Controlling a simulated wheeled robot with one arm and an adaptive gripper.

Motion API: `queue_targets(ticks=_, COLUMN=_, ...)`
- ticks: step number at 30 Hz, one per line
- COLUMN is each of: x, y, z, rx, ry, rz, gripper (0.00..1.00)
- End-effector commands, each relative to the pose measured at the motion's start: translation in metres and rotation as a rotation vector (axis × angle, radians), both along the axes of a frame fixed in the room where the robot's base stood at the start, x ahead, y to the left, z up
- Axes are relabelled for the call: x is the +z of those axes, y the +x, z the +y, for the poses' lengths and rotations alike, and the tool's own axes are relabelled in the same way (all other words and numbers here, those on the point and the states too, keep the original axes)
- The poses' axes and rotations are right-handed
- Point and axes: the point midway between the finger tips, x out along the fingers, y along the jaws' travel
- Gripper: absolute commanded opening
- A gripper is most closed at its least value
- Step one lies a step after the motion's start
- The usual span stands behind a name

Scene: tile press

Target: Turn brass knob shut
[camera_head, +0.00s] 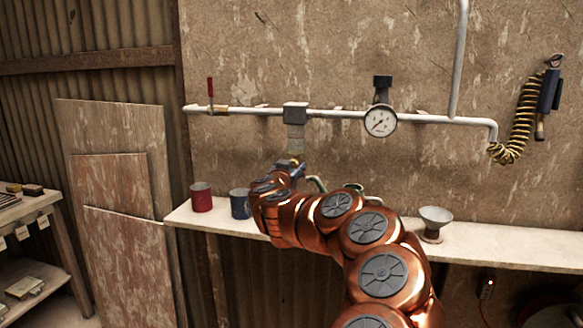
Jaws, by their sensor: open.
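A filter unit with a grey block (295,113) and a pale bowl (296,138) hangs from the white wall pipe. A small brass-coloured bit (296,158) shows just under the bowl and may be the brass knob. My gripper (293,166) is right below the bowl, with its dark fingers at this spot. The gripper is open, and I see nothing held in it. The fingers and my copper arm hide part of this area, and it is too small to tell whether the fingers touch the brass bit.
A red lever (210,90) stands on the pipe (260,111) at left, and a gauge (380,121) hangs at right. A red mug (202,198), a blue mug (240,204) and a funnel-like cup (434,222) stand on the shelf (510,244). A coiled hose (524,110) hangs at far right.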

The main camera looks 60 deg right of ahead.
Motion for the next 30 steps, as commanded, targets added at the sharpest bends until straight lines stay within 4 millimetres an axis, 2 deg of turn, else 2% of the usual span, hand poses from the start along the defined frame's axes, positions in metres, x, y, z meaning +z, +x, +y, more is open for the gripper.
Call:
queue_targets(ticks=7, x=0.0003, y=0.0001, z=-0.0001, rx=0.0, ry=0.0, rz=0.0, gripper=0.56)
queue_targets(ticks=23, x=0.0004, y=0.0, z=0.0001, rx=0.0, ry=-0.001, rz=-0.001, gripper=0.0)
queue_targets(ticks=30, x=0.0003, y=0.0002, z=0.0002, rx=0.0, ry=0.005, rz=-0.015, gripper=0.0)
